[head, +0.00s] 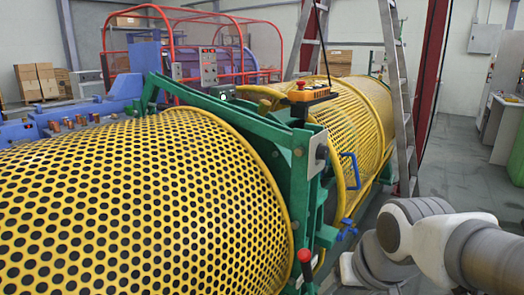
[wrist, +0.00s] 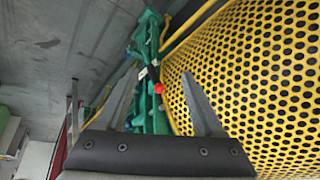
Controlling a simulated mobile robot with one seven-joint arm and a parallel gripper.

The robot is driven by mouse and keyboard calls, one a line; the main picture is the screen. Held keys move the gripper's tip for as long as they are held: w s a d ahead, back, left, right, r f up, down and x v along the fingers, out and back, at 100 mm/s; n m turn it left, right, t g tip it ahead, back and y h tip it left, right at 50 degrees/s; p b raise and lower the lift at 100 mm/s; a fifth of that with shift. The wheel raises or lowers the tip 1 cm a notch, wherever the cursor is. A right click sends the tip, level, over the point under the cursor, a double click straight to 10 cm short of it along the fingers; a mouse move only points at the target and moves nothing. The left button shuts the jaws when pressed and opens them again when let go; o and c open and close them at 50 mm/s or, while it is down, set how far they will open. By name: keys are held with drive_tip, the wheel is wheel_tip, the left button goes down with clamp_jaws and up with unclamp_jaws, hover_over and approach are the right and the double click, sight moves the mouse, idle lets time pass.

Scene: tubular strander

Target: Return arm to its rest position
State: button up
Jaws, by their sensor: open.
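My gripper (wrist: 163,101) shows in the wrist view with its two grey fingers spread apart and nothing between them. Beyond the fingers are a green frame post and a red knob (wrist: 158,88). The yellow perforated guard (wrist: 265,70) fills the right of the wrist view. In the head view my arm reaches in at the lower right, beside the machine, and my gripper is not visible there. The large yellow perforated guard (head: 130,205) lies at the left, with a green frame (head: 299,180) at its end.
A second yellow guard (head: 345,120) continues behind. A stepladder (head: 398,90) stands beside it. A red-knobbed lever (head: 305,256) and a blue handle (head: 350,170) stick out near my arm. Grey floor (head: 450,170) is open at the right.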

drive_tip(key=s+r+h, duration=0.1)
drive_tip(key=s+r, duration=0.1)
drive_tip(key=s, duration=0.5)
wheel_tip(320, 180, up, 17)
drive_tip(key=p, duration=1.6)
drive_tip(key=shift+w+n+p, duration=0.15)
drive_tip(key=shift+n+p, duration=0.15)
drive_tip(key=shift+p, duration=0.1)
drive_tip(key=shift+d+r, duration=0.1)
